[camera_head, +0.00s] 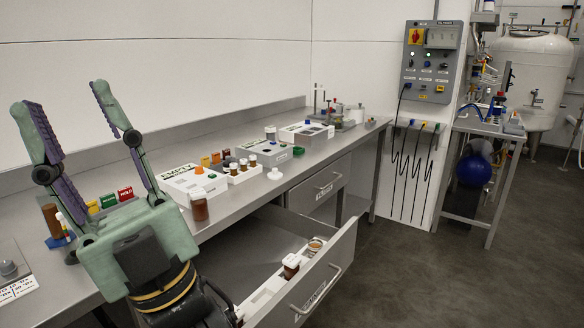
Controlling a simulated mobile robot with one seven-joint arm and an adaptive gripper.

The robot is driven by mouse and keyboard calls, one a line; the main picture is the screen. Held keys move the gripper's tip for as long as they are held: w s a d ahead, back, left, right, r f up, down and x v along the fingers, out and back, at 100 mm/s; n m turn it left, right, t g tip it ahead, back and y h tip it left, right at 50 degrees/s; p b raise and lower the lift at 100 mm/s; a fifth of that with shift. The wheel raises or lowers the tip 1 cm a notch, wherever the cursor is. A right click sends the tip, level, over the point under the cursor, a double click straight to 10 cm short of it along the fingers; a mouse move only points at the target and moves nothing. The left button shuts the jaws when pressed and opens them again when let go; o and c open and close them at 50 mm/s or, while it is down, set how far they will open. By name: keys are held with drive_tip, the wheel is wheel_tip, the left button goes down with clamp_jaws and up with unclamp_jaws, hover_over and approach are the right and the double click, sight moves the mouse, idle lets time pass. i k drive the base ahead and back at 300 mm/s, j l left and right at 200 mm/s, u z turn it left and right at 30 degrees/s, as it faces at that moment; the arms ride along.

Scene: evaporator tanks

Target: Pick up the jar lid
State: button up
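My gripper (65,97) is raised at the left with its two purple-padded fingers spread wide and nothing between them. A small white piece that looks like a jar lid (275,174) lies near the front edge of the steel counter, to the right of my gripper and apart from it. It is too small to be sure that it is the lid. A brown jar (199,207) stands at the counter's front edge; an orange cap (198,170) shows just above it.
An open drawer (322,268) juts out below the counter, holding a dark jar with a white top (291,265) and a round container (315,246). White trays (186,181) and several small jars crowd the counter. A control panel (434,60) hangs at the back.

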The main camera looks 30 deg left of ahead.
sight(275, 175)
drive_tip(key=i+z, duration=0.15)
drive_tip(key=i, duration=1.35)
drive_tip(key=i+z, duration=0.2)
drive_tip(key=i, duration=0.25)
drive_tip(key=i+j+z, duration=0.1)
drive_tip(key=i+z, duration=0.15)
drive_tip(key=i, duration=0.2)
drive_tip(key=i+j+z, duration=0.2)
drive_tip(key=i, duration=0.2)
drive_tip(key=i+l+z, duration=0.2)
drive_tip(key=i+z, duration=0.75)
drive_tip(key=i+u, duration=0.2)
drive_tip(key=u, duration=2.8)
drive_tip(key=j+u, duration=0.15)
drive_tip(key=j, duration=0.2)
drive_tip(key=i+j+u, duration=0.15)
drive_tip(key=j, duration=0.2)
drive_tip(key=j+u, duration=0.15)
drive_tip(key=j, duration=0.2)
drive_tip(key=j+u, duration=0.2)
drive_tip(key=j, duration=0.2)
drive_tip(key=i+j+u, duration=0.2)
drive_tip(key=j, duration=0.2)
drive_tip(key=j+u, duration=0.15)
drive_tip(key=j, duration=0.25)
